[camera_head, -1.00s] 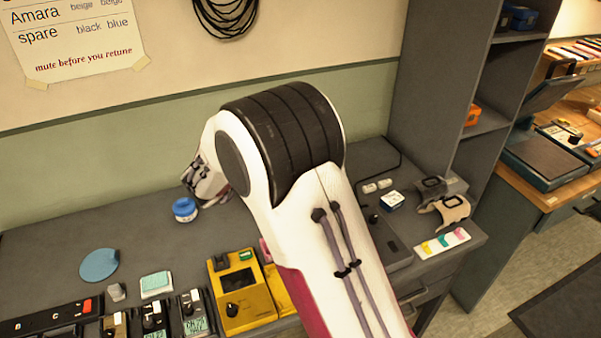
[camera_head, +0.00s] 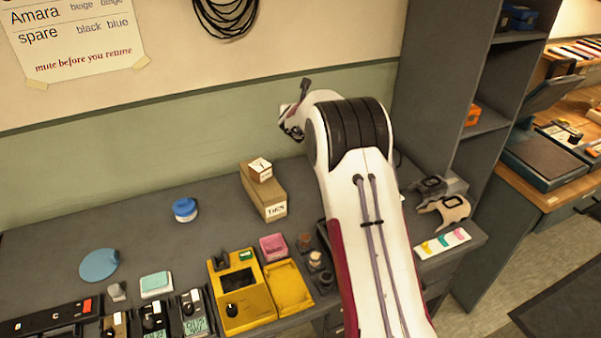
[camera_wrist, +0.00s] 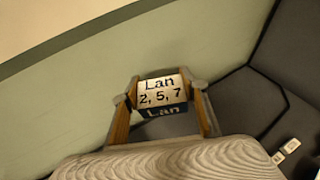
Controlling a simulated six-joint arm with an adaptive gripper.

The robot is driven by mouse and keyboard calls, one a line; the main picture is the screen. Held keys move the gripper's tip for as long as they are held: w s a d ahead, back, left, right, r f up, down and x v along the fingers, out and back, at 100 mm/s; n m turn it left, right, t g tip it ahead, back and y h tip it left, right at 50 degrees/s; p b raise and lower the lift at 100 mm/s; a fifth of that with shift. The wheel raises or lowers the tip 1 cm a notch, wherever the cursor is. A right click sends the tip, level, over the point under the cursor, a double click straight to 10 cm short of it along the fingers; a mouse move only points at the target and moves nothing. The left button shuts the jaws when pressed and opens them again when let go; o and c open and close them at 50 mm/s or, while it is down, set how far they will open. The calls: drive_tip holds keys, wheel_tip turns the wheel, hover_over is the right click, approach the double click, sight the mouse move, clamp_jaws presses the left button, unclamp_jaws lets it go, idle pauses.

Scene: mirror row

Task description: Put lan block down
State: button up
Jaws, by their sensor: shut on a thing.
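The lan block (camera_wrist: 158,95) shows in the wrist view with a white face reading "Lan 2, 5, 7". A dark blue face reading "Lan" shows just below it. My gripper (camera_wrist: 164,88) is shut on this block, one finger at each side. In the head view my gripper (camera_head: 291,122) is up by the green wall band, at the far end of my arm, and partly hidden. The held block cannot be made out clearly there. Whether it touches anything below I cannot tell.
A tan block marked "DES" (camera_head: 266,198) bears a smaller labelled block (camera_head: 260,170). A blue-and-white roll (camera_head: 185,209), a yellow device (camera_head: 243,293) and a pink block (camera_head: 273,247) stand on the grey bench (camera_head: 140,235). Bare bench surrounds the roll. My arm hides part of the right side.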

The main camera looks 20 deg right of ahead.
hover_over(301, 170)
wheel_tip(301, 170, down, 11)
idle(0.4)
drive_tip(key=shift+f, duration=0.1)
drive_tip(key=shift+w+f, duration=0.1)
drive_tip(key=shift+f, duration=2.95)
drive_tip(key=shift+f, duration=1.85)
drive_tip(key=shift+f, duration=0.15)
drive_tip(key=o, duration=1.1)
drive_tip(key=shift+a, duration=0.1)
